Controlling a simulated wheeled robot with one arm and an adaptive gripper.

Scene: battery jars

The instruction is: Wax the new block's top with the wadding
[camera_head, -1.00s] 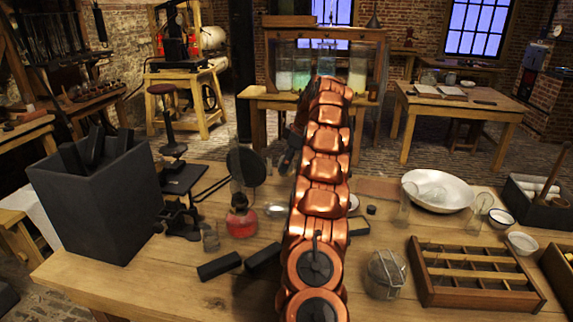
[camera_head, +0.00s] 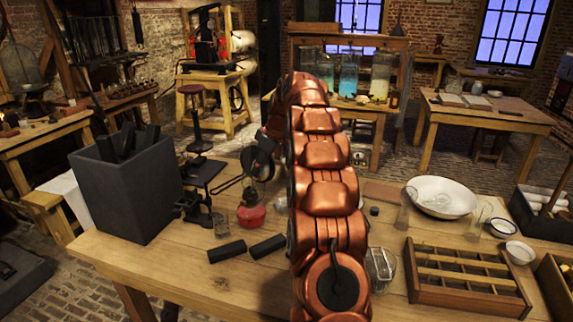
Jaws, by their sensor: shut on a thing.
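Two black blocks lie on the front of the wooden bench (camera_head: 180,275), a left one (camera_head: 227,251) and a right one (camera_head: 267,246). More black blocks (camera_head: 128,141) stand in a dark grey box (camera_head: 125,195) at the left. I cannot tell which block is the new one. My copper arm rises through the middle of the view and hides much behind it. My gripper (camera_head: 264,148) shows only as a dark part left of the arm, above the bench's far side and away from the two lying blocks. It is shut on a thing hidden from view. I cannot make out the wadding.
A red lamp (camera_head: 251,214) and a black stand (camera_head: 195,205) are left of my arm. A glass (camera_head: 380,266), a compartment tray (camera_head: 465,278) and a white basin (camera_head: 441,197) are at the right. Jars of coloured liquid (camera_head: 349,74) stand behind. The front left bench is clear.

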